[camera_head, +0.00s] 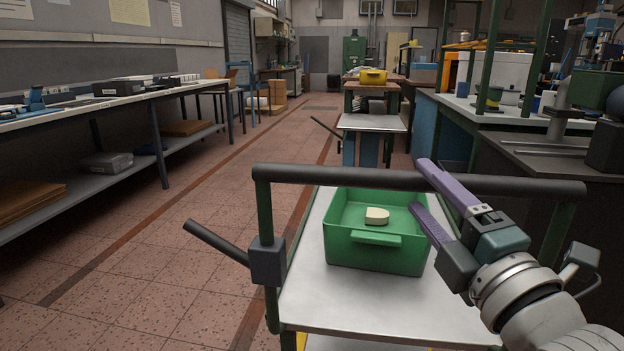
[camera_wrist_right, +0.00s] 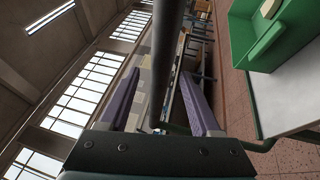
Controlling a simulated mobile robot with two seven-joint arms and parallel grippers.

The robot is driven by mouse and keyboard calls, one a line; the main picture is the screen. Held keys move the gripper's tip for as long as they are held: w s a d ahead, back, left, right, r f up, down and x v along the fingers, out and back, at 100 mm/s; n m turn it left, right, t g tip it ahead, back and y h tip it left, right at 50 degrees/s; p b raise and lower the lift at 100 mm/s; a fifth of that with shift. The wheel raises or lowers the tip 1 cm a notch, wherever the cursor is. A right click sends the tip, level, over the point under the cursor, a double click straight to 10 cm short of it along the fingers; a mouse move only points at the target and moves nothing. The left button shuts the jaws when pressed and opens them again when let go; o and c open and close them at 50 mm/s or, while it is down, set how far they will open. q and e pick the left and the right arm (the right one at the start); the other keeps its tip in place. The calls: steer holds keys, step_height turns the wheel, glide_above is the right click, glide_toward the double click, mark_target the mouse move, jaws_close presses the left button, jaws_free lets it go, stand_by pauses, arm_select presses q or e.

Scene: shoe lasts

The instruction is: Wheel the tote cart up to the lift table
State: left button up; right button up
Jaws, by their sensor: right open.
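The tote cart (camera_head: 350,304) stands right in front of me, with a pale top, green frame and dark push bar (camera_head: 340,178). A green tote (camera_head: 376,250) on it holds a cream shoe last (camera_head: 377,215). My right gripper (camera_head: 420,184) is open at the right part of the bar. In the right wrist view the bar (camera_wrist_right: 168,50) runs between its two purple fingers, with gaps visible. Ahead stands a pale-topped table (camera_head: 371,123) with a dark side lever and blue below, apparently the lift table. My left gripper is out of view.
A long bench (camera_head: 110,100) with a lower shelf lines the left wall. A dark workbench (camera_head: 545,160) stands close on the right. A yellow bin (camera_head: 373,76) sits beyond the pale-topped table. The tiled floor (camera_head: 165,255) left of the cart is clear.

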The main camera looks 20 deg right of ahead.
mark_target(419, 188)
steer(key=shift+x, duration=1.7)
steer(key=shift+c, duration=0.2)
jaws_close()
